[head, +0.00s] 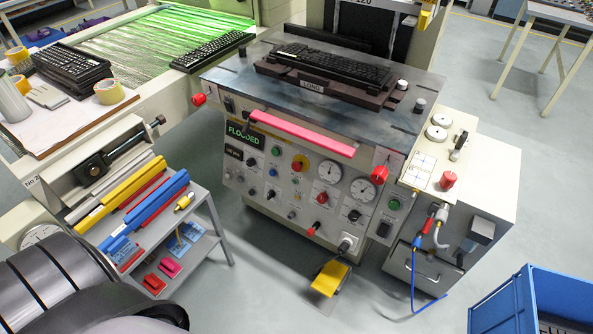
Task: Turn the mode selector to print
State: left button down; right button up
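The printing machine's slanted control panel (300,184) faces me in the middle of the head view. It carries several small knobs and buttons, and their labels are too small to read. A black knob (353,215) sits below the right dial, and smaller knobs sit at the panel's left. I cannot tell which one is the mode selector or where it points. A green display (244,134) reads "FLOODED". Dark, rounded links of my own arm fill the lower left corner. Neither gripper shows, and nothing of mine touches the panel.
A pink-red bar (302,133) runs along the panel's top edge. A keyboard (332,64) lies in the fixture above. A grey tool cart (220,228) stands left of the panel, a yellow pedal (329,278) below it. A blue crate (530,300) is at lower right.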

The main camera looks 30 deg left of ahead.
aim_at(272, 194)
jog(key=u, duration=1.2)
